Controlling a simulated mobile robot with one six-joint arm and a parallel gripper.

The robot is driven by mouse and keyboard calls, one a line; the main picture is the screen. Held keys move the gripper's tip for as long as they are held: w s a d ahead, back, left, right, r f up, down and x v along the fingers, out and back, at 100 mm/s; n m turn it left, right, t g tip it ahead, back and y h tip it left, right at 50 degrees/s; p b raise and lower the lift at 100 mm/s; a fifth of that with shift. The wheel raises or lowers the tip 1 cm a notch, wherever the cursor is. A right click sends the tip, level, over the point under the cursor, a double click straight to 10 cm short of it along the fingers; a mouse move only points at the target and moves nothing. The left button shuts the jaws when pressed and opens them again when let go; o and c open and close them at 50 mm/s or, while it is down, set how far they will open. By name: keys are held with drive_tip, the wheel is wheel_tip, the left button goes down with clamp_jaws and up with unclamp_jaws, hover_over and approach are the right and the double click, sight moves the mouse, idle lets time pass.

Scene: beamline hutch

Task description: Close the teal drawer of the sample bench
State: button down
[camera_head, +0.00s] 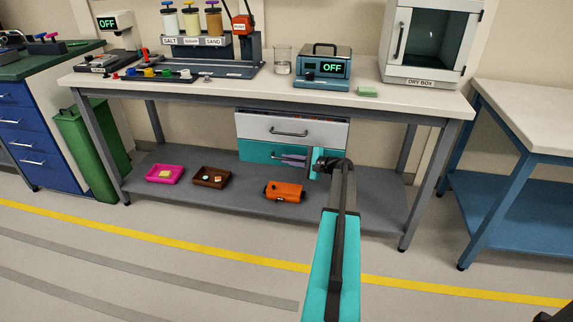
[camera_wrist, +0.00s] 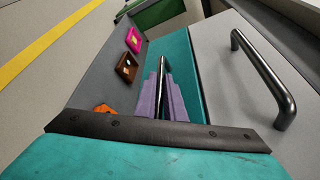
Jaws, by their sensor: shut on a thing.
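The teal drawer (camera_head: 256,150) is the lower of two drawers under the sample bench (camera_head: 215,88), below a light grey drawer (camera_head: 263,127). Its front looks about level with the grey one, but I cannot tell exactly how far out it stands. My gripper (camera_head: 293,158) is at the teal front, its purple fingers reaching in from the right. In the wrist view the teal front (camera_wrist: 182,55) lies behind the fingers. They are shut on the dark bar handle (camera_wrist: 164,72) of the teal drawer. My wrist hides the right part of that front.
The grey drawer's handle (camera_wrist: 262,75) is close beside my gripper. On the lower shelf are a pink tray (camera_head: 151,178), a brown tray (camera_head: 200,183) and an orange box (camera_head: 285,199). A green bin (camera_head: 85,150) stands left. The floor in front is clear.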

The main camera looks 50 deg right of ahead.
drive_tip(key=shift+w+d, duration=0.15)
drive_tip(key=shift+d, duration=0.15)
drive_tip(key=c, duration=2.1)
unclamp_jaws()
drive_tip(key=shift+v, duration=0.9)
drive_tip(key=p+v, duration=0.1)
drive_tip(key=v, duration=1.1)
